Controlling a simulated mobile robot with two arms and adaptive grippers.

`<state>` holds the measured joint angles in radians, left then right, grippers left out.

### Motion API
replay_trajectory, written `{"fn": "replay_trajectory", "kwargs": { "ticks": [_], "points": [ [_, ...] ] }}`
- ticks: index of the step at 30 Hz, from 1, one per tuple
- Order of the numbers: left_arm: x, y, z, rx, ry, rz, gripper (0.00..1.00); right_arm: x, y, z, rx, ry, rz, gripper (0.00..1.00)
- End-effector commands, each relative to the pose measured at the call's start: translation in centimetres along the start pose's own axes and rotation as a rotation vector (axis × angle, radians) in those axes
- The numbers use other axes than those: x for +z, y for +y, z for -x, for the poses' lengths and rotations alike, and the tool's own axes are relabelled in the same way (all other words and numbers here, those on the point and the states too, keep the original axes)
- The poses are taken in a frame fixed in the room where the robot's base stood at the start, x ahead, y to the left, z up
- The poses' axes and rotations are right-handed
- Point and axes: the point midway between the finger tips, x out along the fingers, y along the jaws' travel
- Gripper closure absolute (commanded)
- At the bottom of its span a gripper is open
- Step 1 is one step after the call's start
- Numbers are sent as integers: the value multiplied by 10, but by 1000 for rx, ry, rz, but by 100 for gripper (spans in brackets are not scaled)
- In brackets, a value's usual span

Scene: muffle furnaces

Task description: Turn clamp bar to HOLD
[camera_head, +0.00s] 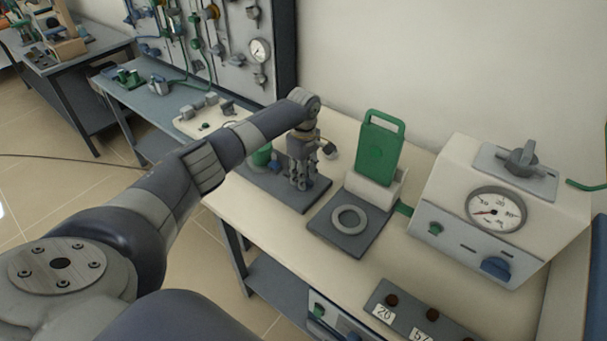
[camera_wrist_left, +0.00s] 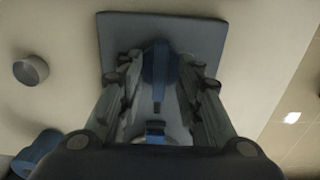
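My left gripper (camera_head: 300,182) points down over a dark grey base plate (camera_head: 318,192) on the bench. In the left wrist view, my left gripper (camera_wrist_left: 159,78) has its fingers apart on either side of a blue bar (camera_wrist_left: 158,62), apparently the clamp bar, on the grey plate (camera_wrist_left: 205,30). Narrow gaps seem to show beside the bar; contact is hard to make out. In the head view the gripper hides most of the bar, and no HOLD mark is readable. My right gripper is not in view.
Right of the plate stand a grey base with a ring (camera_head: 349,219) and a green handled plate (camera_head: 379,146). A white box with a gauge (camera_head: 496,211) stands at the right. A numbered strip (camera_head: 420,318) lies in front. A green object (camera_head: 262,155) is just left of the gripper.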

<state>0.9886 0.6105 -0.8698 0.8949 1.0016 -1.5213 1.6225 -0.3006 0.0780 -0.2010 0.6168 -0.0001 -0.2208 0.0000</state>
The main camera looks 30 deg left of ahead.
Motion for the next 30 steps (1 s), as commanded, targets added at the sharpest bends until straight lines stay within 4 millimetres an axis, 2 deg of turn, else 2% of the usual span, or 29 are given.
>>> {"fn": "replay_trajectory", "kwargs": {
  "ticks": [3,10,14,23,30],
  "points": [
    [0,0,-4,-1,0,1,68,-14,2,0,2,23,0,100],
    [0,0,-4,0,0,0,70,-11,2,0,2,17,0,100],
    [0,0,-4,0,0,0,99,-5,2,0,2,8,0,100],
    [0,0,-3,-1,0,-5,100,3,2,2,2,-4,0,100],
    [1,-1,-1,-3,-4,-77,100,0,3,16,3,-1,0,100]
  ]
}}
